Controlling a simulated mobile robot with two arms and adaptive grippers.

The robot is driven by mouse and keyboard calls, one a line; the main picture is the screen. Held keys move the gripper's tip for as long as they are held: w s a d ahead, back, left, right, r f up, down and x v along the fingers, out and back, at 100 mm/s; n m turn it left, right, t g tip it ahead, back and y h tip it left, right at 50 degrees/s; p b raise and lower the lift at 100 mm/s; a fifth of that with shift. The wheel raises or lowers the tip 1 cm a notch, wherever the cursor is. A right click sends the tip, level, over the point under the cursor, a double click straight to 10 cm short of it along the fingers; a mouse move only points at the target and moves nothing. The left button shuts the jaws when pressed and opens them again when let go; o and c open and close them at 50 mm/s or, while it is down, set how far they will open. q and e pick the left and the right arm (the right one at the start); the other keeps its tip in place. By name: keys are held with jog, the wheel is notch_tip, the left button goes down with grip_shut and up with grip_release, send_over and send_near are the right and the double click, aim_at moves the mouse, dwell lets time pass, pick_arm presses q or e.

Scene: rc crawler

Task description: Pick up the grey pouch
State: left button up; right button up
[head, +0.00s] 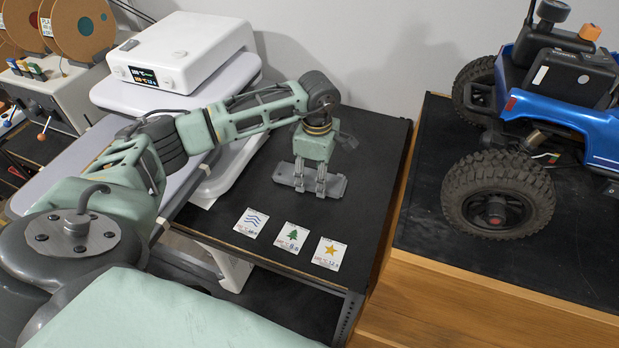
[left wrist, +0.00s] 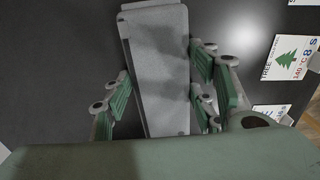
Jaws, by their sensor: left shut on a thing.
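The grey pouch (head: 338,187) is a flat, long piece on the black table top, lying roughly left to right in the head view. My left gripper (head: 310,191) points down over it, with its fingers at the pouch. In the left wrist view the pouch (left wrist: 155,60) runs between the green finger pads of my left gripper (left wrist: 158,100), which is shut on it. I cannot tell whether the pouch is clear of the table. My right gripper is not in view.
Cards with waves (head: 251,222), a tree (head: 292,237) and a star (head: 329,253) lie in front of the pouch. A white machine with a display (head: 180,55) stands at the back left. A blue crawler (head: 570,120) stands on a black mat (head: 430,215) at the right.

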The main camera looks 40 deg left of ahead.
pick_arm(q)
jog(key=shift+c, duration=0.7)
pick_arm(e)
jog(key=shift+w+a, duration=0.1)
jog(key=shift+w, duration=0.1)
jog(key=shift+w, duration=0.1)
